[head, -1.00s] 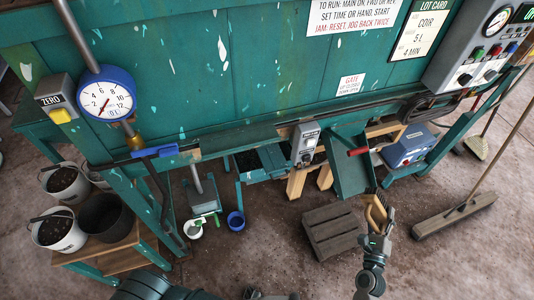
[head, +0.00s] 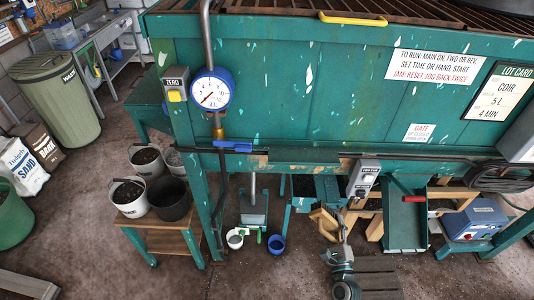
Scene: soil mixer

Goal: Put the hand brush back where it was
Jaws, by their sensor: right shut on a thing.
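The hand brush (head: 323,221) is a small tan wooden piece at the lower middle of the head view. My right gripper (head: 338,246) is shut on it, coming up from the bottom edge. The gripper hides part of the brush, and its bristles cannot be made out. The brush is in front of the open space under the green mixer, left of the tilted green chute (head: 406,222). My left gripper is not in view.
A dark slatted platform (head: 375,280) lies on the floor beside my right arm. A blue cup (head: 277,243) and a white cup (head: 235,238) stand to the left. A wooden stand (head: 165,236) holds buckets. A blue box (head: 474,220) is at right. Floor at lower left is mostly clear.

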